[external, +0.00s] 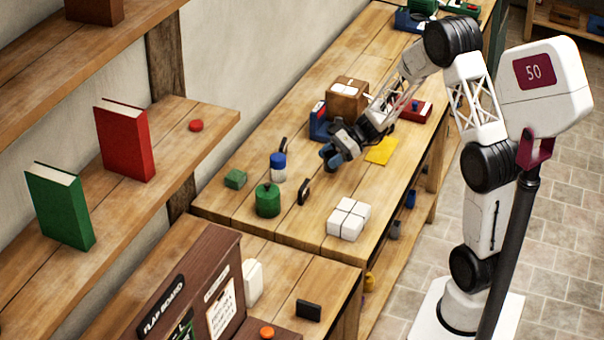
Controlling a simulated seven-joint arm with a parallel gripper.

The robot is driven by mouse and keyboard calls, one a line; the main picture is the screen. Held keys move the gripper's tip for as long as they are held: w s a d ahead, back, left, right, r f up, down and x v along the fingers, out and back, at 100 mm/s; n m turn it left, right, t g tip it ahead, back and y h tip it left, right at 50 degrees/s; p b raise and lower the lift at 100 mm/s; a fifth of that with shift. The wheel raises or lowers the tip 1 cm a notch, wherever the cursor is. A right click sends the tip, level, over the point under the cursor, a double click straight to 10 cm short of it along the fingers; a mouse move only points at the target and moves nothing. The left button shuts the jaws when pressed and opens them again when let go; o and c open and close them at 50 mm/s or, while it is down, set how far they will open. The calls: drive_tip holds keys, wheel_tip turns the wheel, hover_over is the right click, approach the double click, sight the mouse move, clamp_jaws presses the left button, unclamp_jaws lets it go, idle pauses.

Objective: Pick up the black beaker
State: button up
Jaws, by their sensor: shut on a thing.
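My gripper (338,156) reaches down over the middle of the long wooden bench, beside a brown box and a blue thing. It is shut on a small dark thing, mostly hidden by the fingers; I cannot tell at this size whether it is the black beaker. No other thing in view is clearly a black beaker. A small black upright piece (303,191) stands on the bench left of and nearer than the gripper, and another (283,145) stands farther back.
Around the gripper are a brown box (347,98), a blue thing (319,122), a yellow sheet (382,151) and a red box (416,110). Nearer are a green canister (267,201), a blue-capped white jar (278,170) and a white parcel (348,219). Shelves line the left.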

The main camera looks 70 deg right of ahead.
drive_tip(key=s+a+r, duration=0.1)
drive_tip(key=s+a, duration=0.3)
drive_tip(key=s, duration=0.5)
